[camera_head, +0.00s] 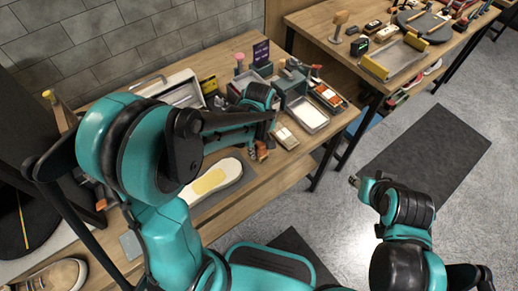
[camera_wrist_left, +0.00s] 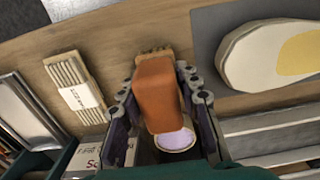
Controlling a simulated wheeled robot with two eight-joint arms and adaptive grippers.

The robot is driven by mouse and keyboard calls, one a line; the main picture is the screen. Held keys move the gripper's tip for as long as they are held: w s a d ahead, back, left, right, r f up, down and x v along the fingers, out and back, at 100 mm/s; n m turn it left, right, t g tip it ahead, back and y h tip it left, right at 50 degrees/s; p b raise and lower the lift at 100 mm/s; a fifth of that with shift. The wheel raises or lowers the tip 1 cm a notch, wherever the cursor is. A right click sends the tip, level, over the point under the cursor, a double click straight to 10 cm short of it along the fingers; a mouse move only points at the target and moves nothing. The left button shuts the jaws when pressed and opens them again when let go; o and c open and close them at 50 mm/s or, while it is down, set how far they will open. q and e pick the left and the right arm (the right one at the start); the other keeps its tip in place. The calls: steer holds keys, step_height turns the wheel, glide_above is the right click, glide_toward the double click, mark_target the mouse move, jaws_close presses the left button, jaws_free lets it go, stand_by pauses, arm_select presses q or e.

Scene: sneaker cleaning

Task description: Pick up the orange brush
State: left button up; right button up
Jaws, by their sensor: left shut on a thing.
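The orange brush (camera_wrist_left: 157,90) is between the fingers of my left gripper (camera_wrist_left: 160,110) in the left wrist view. The fingers are shut on its sides; pale tan bristles show at its far end. In the head view the brush (camera_head: 261,150) is a small orange-brown patch beside my left gripper (camera_head: 262,128), over the bench near the shoe, partly hidden by the hand. Whether it touches the bench is unclear. My right arm is at the right of the head view, above the floor; its jaws cannot be made out.
A pale shoe (camera_head: 212,180) with a yellow patch lies on a grey mat; it also shows in the left wrist view (camera_wrist_left: 262,62). A banded bundle of sticks (camera_wrist_left: 74,88) and a white round container (camera_wrist_left: 176,139) are near the hand. Trays and boxes crowd the bench's back.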

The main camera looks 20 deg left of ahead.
mark_target(260, 144)
arm_select(q)
step_height(260, 144, up, 4)
steer(key=shift+s+d+f+p, duration=0.1)
steer(key=shift+d+f+p, duration=0.1)
steer(key=shift+p, duration=0.55)
steer(key=s+d+r+p, duration=0.3)
steer(key=s+d+r, duration=0.3)
steer(key=s+d, duration=0.1)
steer(key=shift+s+d, duration=0.3)
steer(key=shift+s, duration=0.4)
